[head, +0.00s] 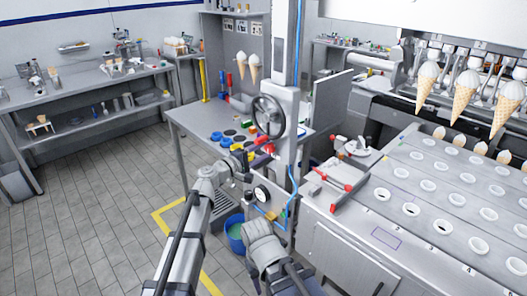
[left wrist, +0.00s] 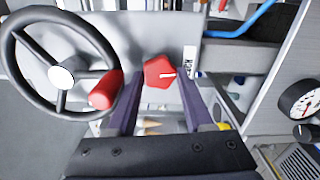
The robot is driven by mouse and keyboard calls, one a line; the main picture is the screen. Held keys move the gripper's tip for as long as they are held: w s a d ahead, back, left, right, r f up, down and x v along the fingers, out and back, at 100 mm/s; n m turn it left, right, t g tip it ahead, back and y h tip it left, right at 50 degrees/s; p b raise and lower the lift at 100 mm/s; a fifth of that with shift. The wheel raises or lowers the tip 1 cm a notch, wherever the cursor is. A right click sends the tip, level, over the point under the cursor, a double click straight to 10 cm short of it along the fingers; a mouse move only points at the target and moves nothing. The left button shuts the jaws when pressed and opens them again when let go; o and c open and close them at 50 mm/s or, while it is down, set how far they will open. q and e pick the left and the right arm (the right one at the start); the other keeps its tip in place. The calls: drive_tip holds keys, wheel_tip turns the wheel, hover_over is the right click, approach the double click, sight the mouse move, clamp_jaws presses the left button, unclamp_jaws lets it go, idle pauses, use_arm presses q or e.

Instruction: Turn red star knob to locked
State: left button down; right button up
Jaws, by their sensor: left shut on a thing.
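The red star knob (left wrist: 158,70) is on a light metal panel, in the middle of the left wrist view. A short white mark on it points right, toward a small white label (left wrist: 189,58) whose sideways print I cannot read surely. My left gripper (left wrist: 160,88) is shut on the knob, with one dark finger on each side. In the head view, my left gripper (head: 247,162) is at the machine column below the handwheel; the knob is hard to tell apart there. My right gripper is not clearly seen.
A gauge (left wrist: 300,100) is at the right. In the head view, a blue bucket (head: 236,232) stands below, and a cone tray table (head: 380,215) stands at the right.

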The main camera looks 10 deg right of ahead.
use_arm(q)
drive_tip(key=shift+m, duration=0.5)
idle(0.3)
drive_tip(key=shift+c, duration=1.5)
unclamp_jaws()
